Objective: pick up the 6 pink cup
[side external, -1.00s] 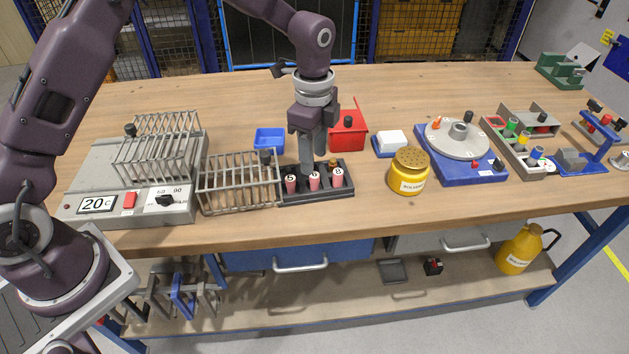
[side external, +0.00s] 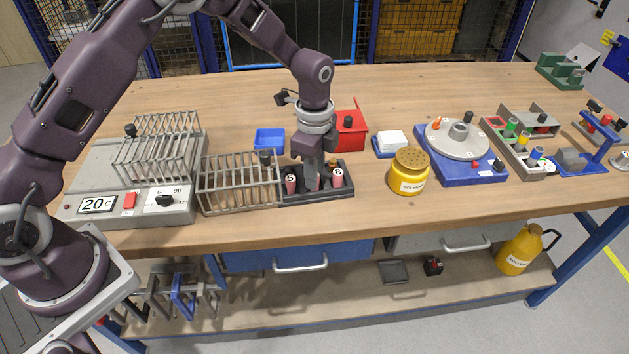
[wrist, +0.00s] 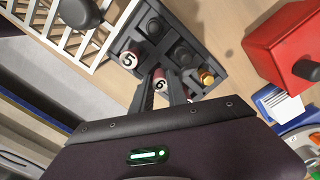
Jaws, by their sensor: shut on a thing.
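The pink cup marked 6 (wrist: 161,84) stands in the middle of the front row of a dark rack (side external: 289,198). In the wrist view it sits between the two fingers of my gripper (wrist: 161,94). My gripper (side external: 313,184) reaches down into the rack and is shut on this cup. In the side view the fingers hide most of the cup.
A wire basket (side external: 225,184) stands close on the rack's left. A red box (side external: 350,134) and a blue tray (side external: 269,140) lie behind it. A yellow jar (side external: 409,171) is to the right.

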